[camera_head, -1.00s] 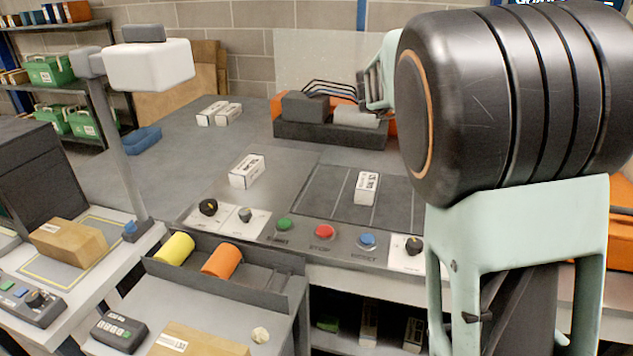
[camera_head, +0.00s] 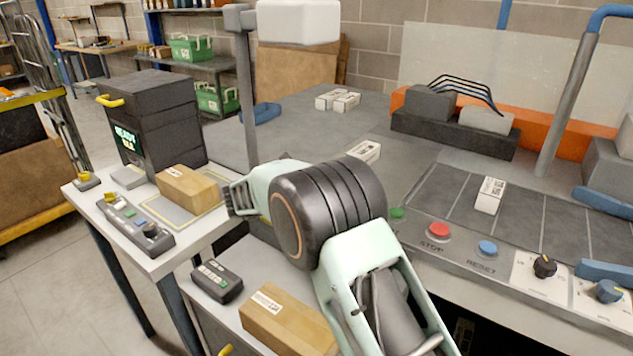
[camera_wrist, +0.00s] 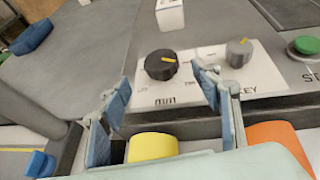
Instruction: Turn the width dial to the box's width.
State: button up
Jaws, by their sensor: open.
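A black dial with a yellow pointer (camera_wrist: 161,65) sits on a white panel, between and ahead of my fingertips in the wrist view. A smaller grey dial (camera_wrist: 239,53) is to its right. I cannot read which is the width dial. My gripper (camera_wrist: 165,95) is open and empty, its blue pads apart. In the head view my arm hides these dials. Another black dial (camera_head: 544,266) and a blue-grey dial (camera_head: 607,291) stand on white panels at right. A cardboard box (camera_head: 190,187) lies on the left bench; another box (camera_head: 287,320) lies in front.
A yellow roller (camera_wrist: 153,147) and an orange roller (camera_wrist: 276,137) lie below the panel. Green (camera_head: 397,214), red (camera_head: 439,230) and blue (camera_head: 487,248) buttons line the bench edge. White cartons (camera_head: 489,195) stand on the bench. A grey post (camera_head: 247,100) rises behind my arm.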

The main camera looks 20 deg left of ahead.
jog(key=x, duration=0.9)
jog(key=shift+w+p, duration=0.2)
jog(key=shift+p, duration=0.1)
jog(key=shift+f, duration=0.1)
jog(key=c, duration=1.2)
